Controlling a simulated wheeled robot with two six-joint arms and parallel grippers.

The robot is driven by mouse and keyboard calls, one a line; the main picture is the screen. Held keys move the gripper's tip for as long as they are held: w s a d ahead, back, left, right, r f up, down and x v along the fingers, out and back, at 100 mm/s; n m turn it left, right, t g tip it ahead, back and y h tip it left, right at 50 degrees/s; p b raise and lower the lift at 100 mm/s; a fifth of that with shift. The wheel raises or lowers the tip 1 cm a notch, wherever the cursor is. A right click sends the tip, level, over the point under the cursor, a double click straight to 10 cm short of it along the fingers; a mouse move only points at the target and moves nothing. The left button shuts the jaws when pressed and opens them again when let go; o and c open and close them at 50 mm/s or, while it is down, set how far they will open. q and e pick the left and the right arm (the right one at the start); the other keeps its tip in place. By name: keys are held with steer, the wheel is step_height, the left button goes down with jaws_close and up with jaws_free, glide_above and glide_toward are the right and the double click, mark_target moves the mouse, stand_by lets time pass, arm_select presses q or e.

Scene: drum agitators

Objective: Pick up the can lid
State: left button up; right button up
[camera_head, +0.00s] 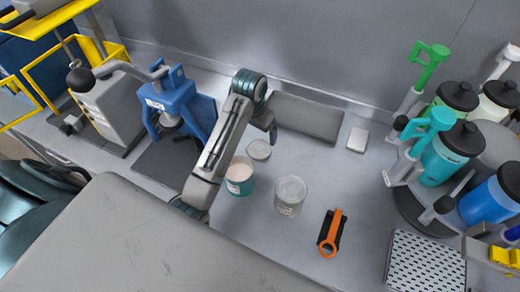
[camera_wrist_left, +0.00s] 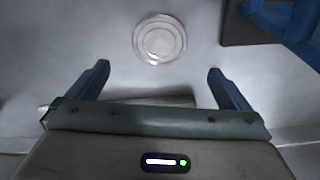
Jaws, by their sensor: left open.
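The can lid (camera_head: 259,149), a round pale disc with a raised rim, lies flat on the grey bench behind an open teal can (camera_head: 239,176) with whitish contents. In the left wrist view the lid (camera_wrist_left: 159,39) is fully visible, ahead of the fingertips and roughly centred between them. My left gripper (camera_head: 272,136) is open and empty, above the bench just behind and to the right of the lid, apart from it. Both its fingers (camera_wrist_left: 158,76) show in the left wrist view. My right gripper is not in view.
A clear lidded can (camera_head: 290,196) and an orange-and-black tool (camera_head: 332,233) are on the bench to the right. A blue press-like device (camera_head: 178,106) stands left. A white block (camera_head: 357,140) lies right, and a dispenser carousel (camera_head: 430,215) stands far right. The wall is close behind.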

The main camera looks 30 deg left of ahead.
mark_target(259, 149)
arm_select(q)
steer(key=shift+s+f+b, duration=0.1)
steer(key=shift+f+b, duration=0.4)
steer(key=shift+f, duration=0.35)
steer(key=shift+w+d+f+p, duration=0.1)
steer(key=shift+w+f+p, duration=0.1)
steer(key=shift+f+p, duration=0.25)
steer(key=shift+w+f+p, duration=0.2)
steer(key=shift+f+p, duration=0.15)
steer(key=shift+f, duration=0.2)
step_height(259, 149, down, 3)
steer(key=shift+w+r+p, duration=0.1)
steer(key=shift+r+p, duration=0.05)
steer(key=shift+p, duration=1)
step_height(259, 149, down, 2)
steer(key=shift+f, duration=0.1)
steer(key=shift+f+p, duration=0.25)
steer(key=shift+p, duration=0.05)
steer(key=shift+w+f, duration=0.1)
steer(key=shift+w, duration=0.05)
steer(key=c, duration=0.9)
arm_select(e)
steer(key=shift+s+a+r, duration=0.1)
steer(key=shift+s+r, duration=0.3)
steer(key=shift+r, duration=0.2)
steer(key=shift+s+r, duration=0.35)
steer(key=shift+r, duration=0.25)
